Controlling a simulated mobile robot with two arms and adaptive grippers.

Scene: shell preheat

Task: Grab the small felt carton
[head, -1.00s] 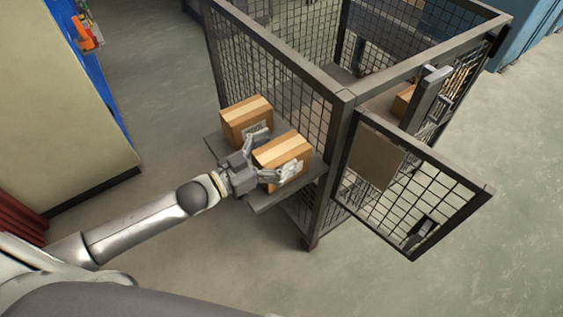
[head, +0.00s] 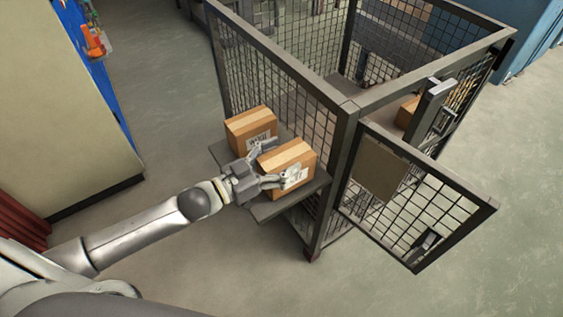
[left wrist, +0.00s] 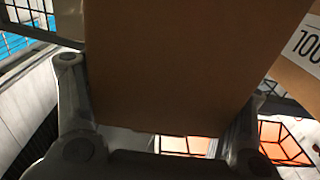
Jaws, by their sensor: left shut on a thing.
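Two brown cartons with pale tape stand on a grey shelf (head: 290,203) on the outside of a mesh cage. My left gripper (head: 280,163) is shut on the nearer carton (head: 293,158), one finger on each side of it. In the left wrist view the held carton (left wrist: 195,65) fills the middle between the fingers. The other carton (head: 250,124) stands just behind, towards the upper left, with a white label. No wording for felt can be read on either. Whether the held carton still touches the shelf cannot be told. My right gripper is not in view.
The mesh cage (head: 345,108) rises right behind the shelf. Its door (head: 420,205) hangs open at the right. Another carton (head: 407,112) is inside the cage. A beige cabinet (head: 75,120) stands at the left. The floor between cabinet and shelf is clear.

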